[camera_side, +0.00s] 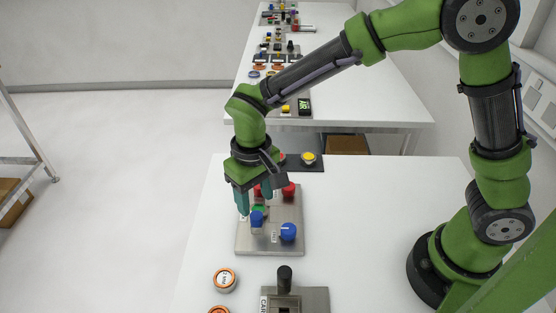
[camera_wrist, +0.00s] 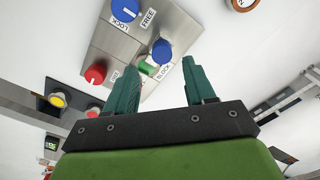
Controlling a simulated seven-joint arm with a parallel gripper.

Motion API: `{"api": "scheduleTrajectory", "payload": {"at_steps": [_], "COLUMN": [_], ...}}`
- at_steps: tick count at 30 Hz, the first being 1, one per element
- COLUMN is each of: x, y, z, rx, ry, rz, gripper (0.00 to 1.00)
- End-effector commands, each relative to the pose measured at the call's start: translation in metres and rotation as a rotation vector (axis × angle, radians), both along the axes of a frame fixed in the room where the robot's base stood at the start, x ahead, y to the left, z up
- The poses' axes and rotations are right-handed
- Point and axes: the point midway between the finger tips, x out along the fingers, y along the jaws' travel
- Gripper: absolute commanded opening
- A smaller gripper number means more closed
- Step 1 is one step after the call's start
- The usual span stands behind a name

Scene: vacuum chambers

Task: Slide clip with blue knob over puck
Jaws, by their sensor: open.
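A metal plate (camera_side: 248,243) lies on the white table and also shows in the wrist view (camera_wrist: 118,45). It carries an upright blue knob (camera_side: 257,219), seen in the wrist view (camera_wrist: 162,51) by a label reading "BLOCK". A small green piece (camera_wrist: 147,68), perhaps the puck, is close beside this knob; whether the clip covers it I cannot tell. A second blue knob (camera_side: 288,231) has a white line and "LOCK" and "FREE" labels (camera_wrist: 125,9). My gripper (camera_side: 254,201) is open and empty, its teal fingers (camera_wrist: 160,71) pointing down near the upright blue knob and green piece.
Red knobs (camera_side: 289,190) (camera_wrist: 96,74) stand on the plate's far part, one partly behind my gripper. A dark panel with a yellow button (camera_side: 308,157) (camera_wrist: 57,100) is beyond. An orange-rimmed round piece (camera_side: 225,279) and black-knobbed device (camera_side: 284,280) are nearer. Table right of the plate is clear.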

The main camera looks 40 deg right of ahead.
Motion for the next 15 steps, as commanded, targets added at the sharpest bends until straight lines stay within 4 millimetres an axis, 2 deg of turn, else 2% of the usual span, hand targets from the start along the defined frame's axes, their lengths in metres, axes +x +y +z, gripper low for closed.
{"api": "scheduleTrajectory", "payload": {"at_steps": [3, 9, 15], "x": [0.001, 0.001, 0.001], "y": [0.000, 0.000, 0.000], "z": [0.032, 0.080, 0.112], "rx": [0.004, 0.002, 0.001], "ry": [-0.007, -0.006, -0.004], "rz": [-0.001, -0.001, -0.001], "gripper": [0.54, 0.54, 0.54]}}
